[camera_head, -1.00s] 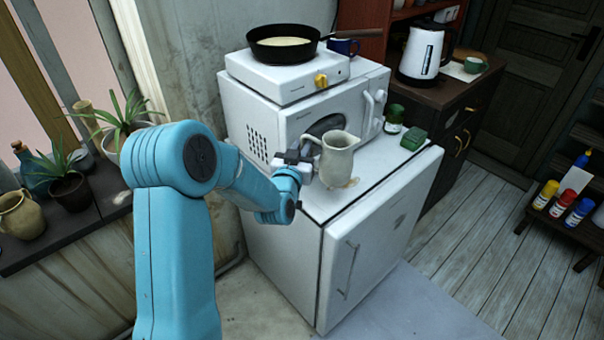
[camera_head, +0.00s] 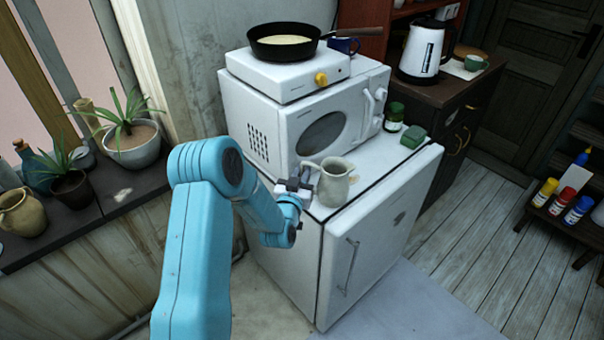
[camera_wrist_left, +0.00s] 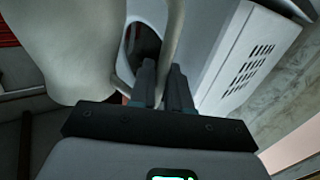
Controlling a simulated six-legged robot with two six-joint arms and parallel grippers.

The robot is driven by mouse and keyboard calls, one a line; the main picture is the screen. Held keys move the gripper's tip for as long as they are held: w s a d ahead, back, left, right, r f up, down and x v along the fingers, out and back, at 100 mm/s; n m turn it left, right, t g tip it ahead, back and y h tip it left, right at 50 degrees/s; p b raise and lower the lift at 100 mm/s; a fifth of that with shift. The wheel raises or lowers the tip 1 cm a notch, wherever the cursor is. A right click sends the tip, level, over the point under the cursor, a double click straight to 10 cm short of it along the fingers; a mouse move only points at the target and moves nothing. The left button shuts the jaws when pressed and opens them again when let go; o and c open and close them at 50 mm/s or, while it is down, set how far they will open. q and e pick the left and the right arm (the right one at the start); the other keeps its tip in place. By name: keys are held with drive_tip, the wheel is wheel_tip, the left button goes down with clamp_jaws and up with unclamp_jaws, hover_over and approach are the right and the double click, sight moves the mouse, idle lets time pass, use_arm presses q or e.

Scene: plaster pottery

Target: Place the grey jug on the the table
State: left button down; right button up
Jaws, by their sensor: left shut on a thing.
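The grey jug (camera_head: 335,183) is upright over the front left part of the white fridge top (camera_head: 385,170), in front of the microwave. I cannot tell whether its base touches that top. My left gripper (camera_head: 304,181) is at the jug's left side, shut on its handle. In the left wrist view the fingers (camera_wrist_left: 163,80) close around the handle (camera_wrist_left: 174,40), and the jug's pale body (camera_wrist_left: 75,45) fills the upper left. No plain table shows.
The microwave (camera_head: 322,132) stands behind the jug, with a hotplate (camera_head: 290,82) and pan (camera_head: 285,48) on it. A green jar (camera_head: 394,117) and a green box (camera_head: 413,137) stand to the right. Potted plants (camera_head: 133,140) line the left sill. Fridge top between jug and box is clear.

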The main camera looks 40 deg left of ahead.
use_arm(q)
drive_tip(key=c, duration=1.4)
unclamp_jaws()
drive_tip(key=shift+f, duration=0.1)
drive_tip(key=shift+o, duration=0.2)
